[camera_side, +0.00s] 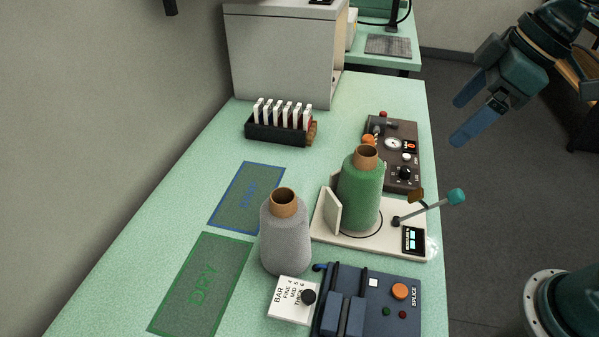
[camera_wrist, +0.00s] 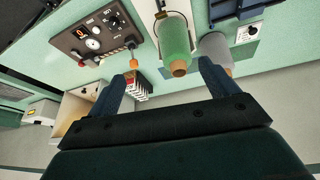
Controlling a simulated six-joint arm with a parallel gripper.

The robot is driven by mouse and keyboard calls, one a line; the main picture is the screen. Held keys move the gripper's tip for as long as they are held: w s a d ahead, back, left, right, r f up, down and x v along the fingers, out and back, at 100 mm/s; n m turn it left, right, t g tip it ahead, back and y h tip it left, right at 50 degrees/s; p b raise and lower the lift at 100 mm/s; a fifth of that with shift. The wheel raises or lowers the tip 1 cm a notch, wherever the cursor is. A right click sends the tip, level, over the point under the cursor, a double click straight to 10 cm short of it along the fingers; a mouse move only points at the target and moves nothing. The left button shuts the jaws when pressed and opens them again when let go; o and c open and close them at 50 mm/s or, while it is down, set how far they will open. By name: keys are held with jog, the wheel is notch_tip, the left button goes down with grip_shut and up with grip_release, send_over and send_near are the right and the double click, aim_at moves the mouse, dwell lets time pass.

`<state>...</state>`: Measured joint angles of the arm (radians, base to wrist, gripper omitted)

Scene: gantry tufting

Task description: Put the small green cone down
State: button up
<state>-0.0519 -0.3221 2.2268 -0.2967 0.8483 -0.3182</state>
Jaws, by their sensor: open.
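A green yarn cone (camera_side: 360,196) with a brown core stands upright on a white device (camera_side: 340,243) with a small display and a lever. It also shows in the wrist view (camera_wrist: 174,38), between my fingers in the picture but apart from them. A grey cone (camera_side: 284,240) stands upright on the table to its left, and shows in the wrist view (camera_wrist: 215,50). My gripper (camera_side: 468,113) is up at the right, beyond the table's right edge, open and empty. Its two blue fingers also show in the wrist view (camera_wrist: 163,95).
Green DRY (camera_side: 203,283) and blue (camera_side: 247,195) marked mats lie bare on the left. A grey cabinet (camera_side: 280,50) is behind.

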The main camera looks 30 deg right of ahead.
jog(key=s+d+f+m+t+h, duration=0.1)
jog(key=s+d+m+h, duration=0.1)
jog(key=s+d+m, duration=0.5)
jog(key=shift+s+f+t+h, duration=0.25)
jog(key=shift+s+t+h, duration=0.05)
jog(key=shift+s, duration=1.35)
